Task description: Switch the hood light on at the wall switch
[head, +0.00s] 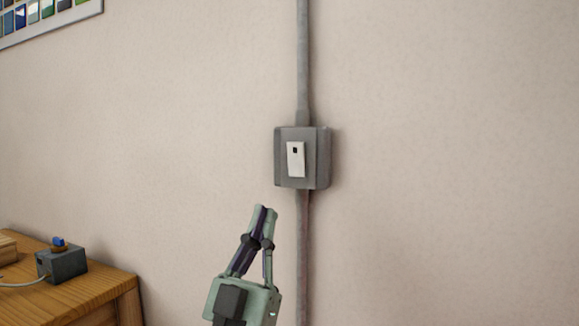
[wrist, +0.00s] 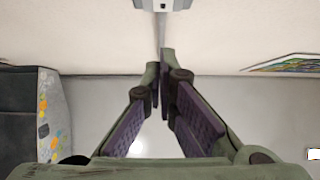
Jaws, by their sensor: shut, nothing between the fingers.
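The wall switch is a grey box (head: 318,160) on the wall with a white rocker (head: 296,164) on its front. The rocker has a small dark mark near its top. My gripper (head: 265,209) is shut and empty, with its tips below and a little left of the box in the head view. The gripper's closed fingers also show in the wrist view (wrist: 160,62), pointing toward the wall. The lower part of the box (wrist: 162,4) shows at the top edge of the wrist view, beyond the fingertips. The tips appear apart from the switch.
A grey conduit (head: 303,60) runs up and down the wall through the box. A wooden table (head: 90,298) at lower left carries a grey device with a blue knob (head: 62,262). A chart (head: 45,18) hangs at upper left. The wall around the switch is clear.

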